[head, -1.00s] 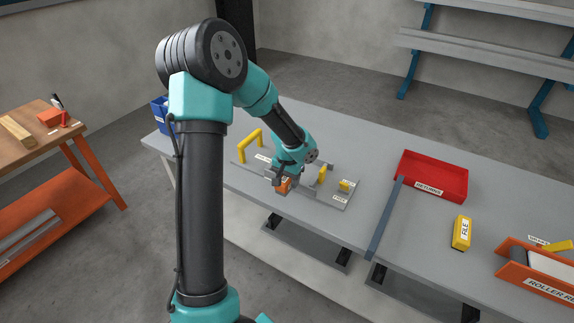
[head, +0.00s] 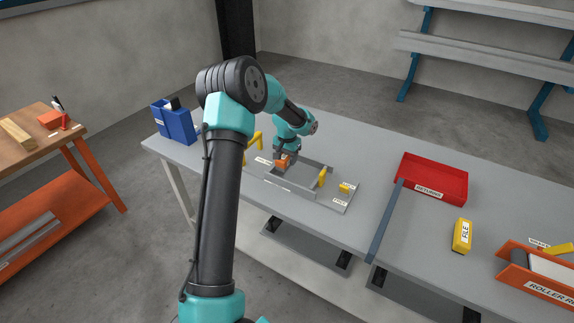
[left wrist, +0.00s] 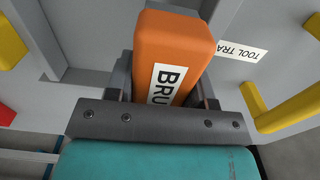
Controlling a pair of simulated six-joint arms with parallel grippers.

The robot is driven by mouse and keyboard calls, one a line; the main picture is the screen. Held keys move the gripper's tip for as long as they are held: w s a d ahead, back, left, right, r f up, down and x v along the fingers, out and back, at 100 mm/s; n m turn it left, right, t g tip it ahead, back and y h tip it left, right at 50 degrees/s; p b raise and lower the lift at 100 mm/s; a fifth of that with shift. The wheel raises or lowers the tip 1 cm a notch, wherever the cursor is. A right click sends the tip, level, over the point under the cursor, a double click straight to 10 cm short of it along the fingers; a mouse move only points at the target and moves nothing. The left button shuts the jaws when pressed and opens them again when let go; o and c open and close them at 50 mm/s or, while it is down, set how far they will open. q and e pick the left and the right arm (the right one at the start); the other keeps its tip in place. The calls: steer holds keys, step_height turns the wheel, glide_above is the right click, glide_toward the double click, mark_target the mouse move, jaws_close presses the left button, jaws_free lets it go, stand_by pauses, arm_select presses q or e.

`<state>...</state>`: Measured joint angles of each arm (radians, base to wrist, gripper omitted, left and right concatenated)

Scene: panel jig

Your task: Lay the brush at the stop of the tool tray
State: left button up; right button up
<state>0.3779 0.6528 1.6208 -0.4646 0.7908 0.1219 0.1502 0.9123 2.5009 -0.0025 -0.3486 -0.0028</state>
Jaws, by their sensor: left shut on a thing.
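The orange brush (head: 282,162) is in my left gripper (head: 285,155), over the left part of the grey tool tray (head: 303,190). In the left wrist view the brush (left wrist: 172,45) stands between the two fingers (left wrist: 165,85), its label partly readable as "BRU". The "TOOL TRA" label (left wrist: 243,50) lies to the right of it there. I cannot tell whether the brush touches the tray floor. A yellow upright piece (head: 322,178) stands at the tray's right end; I cannot tell which part is the stop. My right gripper is not in view.
A yellow handle (head: 257,138) rises at the left, partly behind my arm. A small yellow block (head: 345,188) sits on the panel's right part. A blue bin (head: 174,125) stands at the left.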

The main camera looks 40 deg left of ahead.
arm_select(q)
steer(key=shift+f, duration=1.8)
steer(key=shift+f, duration=0.3)
steer(key=shift+s+f, duration=0.15)
steer(key=shift+f, duration=0.25)
steer(key=o, duration=0.7)
steer(key=shift+c, duration=0.2)
step_height(320, 180, up, 14)
steer(key=shift+f, duration=0.25)
steer(key=shift+f, duration=0.1)
